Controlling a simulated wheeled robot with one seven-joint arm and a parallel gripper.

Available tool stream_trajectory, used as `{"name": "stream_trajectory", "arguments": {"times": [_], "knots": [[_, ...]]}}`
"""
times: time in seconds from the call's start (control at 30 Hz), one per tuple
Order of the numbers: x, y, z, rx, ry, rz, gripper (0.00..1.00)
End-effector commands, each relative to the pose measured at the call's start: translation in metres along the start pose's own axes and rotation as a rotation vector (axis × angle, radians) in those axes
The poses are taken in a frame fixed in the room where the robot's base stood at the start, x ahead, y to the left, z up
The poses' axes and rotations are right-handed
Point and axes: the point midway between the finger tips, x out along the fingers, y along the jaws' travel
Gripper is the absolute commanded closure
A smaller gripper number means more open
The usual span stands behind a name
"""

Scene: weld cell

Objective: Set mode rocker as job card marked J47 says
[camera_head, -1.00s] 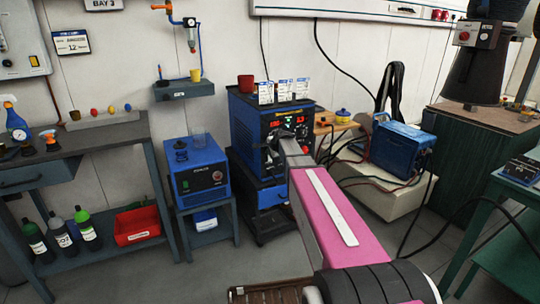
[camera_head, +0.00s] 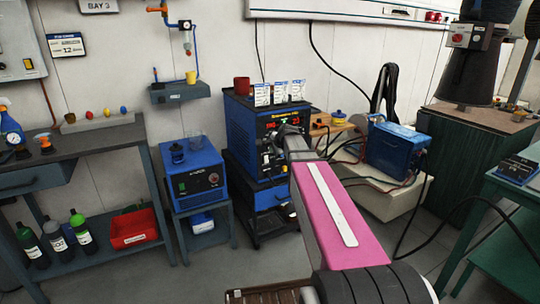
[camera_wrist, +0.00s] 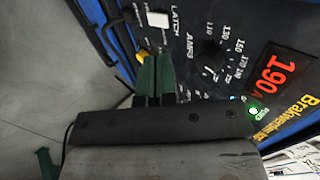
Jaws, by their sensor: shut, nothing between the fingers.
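The blue welder (camera_head: 243,135) stands on a cart by the wall, its front panel lit with red digits. Three job cards (camera_head: 280,93) stand in a row on its top; their print is too small to read. In the wrist view a white switch piece (camera_wrist: 157,19) sits beside the word LATCH; I cannot tell its setting. My gripper (camera_wrist: 155,60) is shut and empty, its green fingertips close to the panel just below that switch in the picture. Contact cannot be told. In the head view my gripper (camera_head: 277,143) covers part of the panel.
A round amps knob (camera_wrist: 211,53) and a red display (camera_wrist: 280,75) reading 190 lie right of my fingers. A smaller blue unit (camera_head: 195,182) stands left of the welder. Cables and a blue case (camera_head: 396,148) are to the right. Open floor lies in front.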

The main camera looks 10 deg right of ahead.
Motion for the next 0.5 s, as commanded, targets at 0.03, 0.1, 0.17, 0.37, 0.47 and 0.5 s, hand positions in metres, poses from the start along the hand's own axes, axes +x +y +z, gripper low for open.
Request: {"name": "stream_trajectory", "arguments": {"times": [0.03, 0.1, 0.17, 0.37, 0.47, 0.5], "knots": [[-0.011, -0.001, 0.001, 0.0, 0.001, -0.002, 1.0], [-0.02, -0.002, 0.001, 0.0, 0.001, -0.001, 1.0], [-0.026, -0.004, 0.001, 0.0, 0.0, -0.001, 1.0], [-0.036, -0.006, 0.0, 0.0, 0.0, 0.0, 1.0], [-0.037, -0.006, 0.0, 0.001, 0.0, 0.0, 1.0], [-0.037, -0.006, 0.0, 0.001, 0.0, 0.0, 1.0]]}}
